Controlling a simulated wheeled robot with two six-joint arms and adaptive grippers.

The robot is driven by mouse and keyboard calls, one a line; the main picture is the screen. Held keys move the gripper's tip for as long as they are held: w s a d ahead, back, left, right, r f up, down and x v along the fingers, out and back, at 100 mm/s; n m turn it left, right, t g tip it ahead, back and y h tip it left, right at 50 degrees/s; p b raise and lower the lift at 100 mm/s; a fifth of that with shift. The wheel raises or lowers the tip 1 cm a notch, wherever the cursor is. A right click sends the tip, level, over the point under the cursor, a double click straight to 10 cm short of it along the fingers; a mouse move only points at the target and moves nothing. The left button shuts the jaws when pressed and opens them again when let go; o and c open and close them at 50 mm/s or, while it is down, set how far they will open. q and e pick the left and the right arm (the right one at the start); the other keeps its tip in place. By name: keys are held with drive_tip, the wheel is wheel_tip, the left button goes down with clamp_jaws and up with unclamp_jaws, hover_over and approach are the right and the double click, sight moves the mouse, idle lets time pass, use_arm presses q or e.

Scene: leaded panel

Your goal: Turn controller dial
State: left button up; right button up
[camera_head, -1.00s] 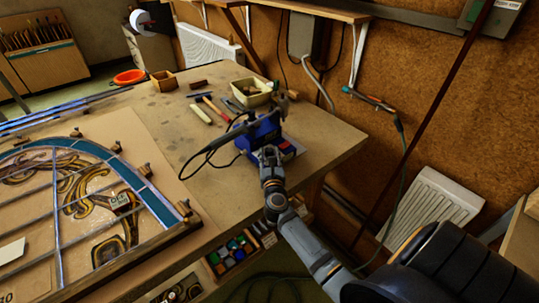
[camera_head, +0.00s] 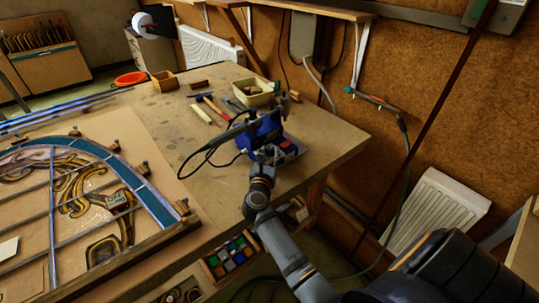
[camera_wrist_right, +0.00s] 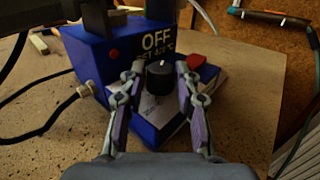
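The blue controller (camera_head: 262,130) stands on the workbench near its right edge. In the right wrist view the controller (camera_wrist_right: 88,62) shows the word OFF, a red button on its front and a black dial (camera_wrist_right: 160,80) with a white mark pointing away from me. My right gripper (camera_wrist_right: 160,69) has one finger on each side of the dial, with what looks like a narrow gap at each side. In the head view my right gripper (camera_head: 270,152) is at the controller's near side, and the dial is hidden there. My left gripper is not in view.
A leaded panel (camera_head: 150,195) lies on the left of the workbench (camera_head: 325,140). A black cable (camera_head: 210,150) loops left of the controller. Behind it are a cream tray (camera_head: 250,92) and hand tools. A radiator (camera_head: 435,210) is on the wall at right.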

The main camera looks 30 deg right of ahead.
drive_tip(key=shift+o, duration=1.3)
drive_tip(key=shift+r, duration=0.1)
wheel_tip(320, 180, up, 10)
drive_tip(key=shift+f, duration=0.2)
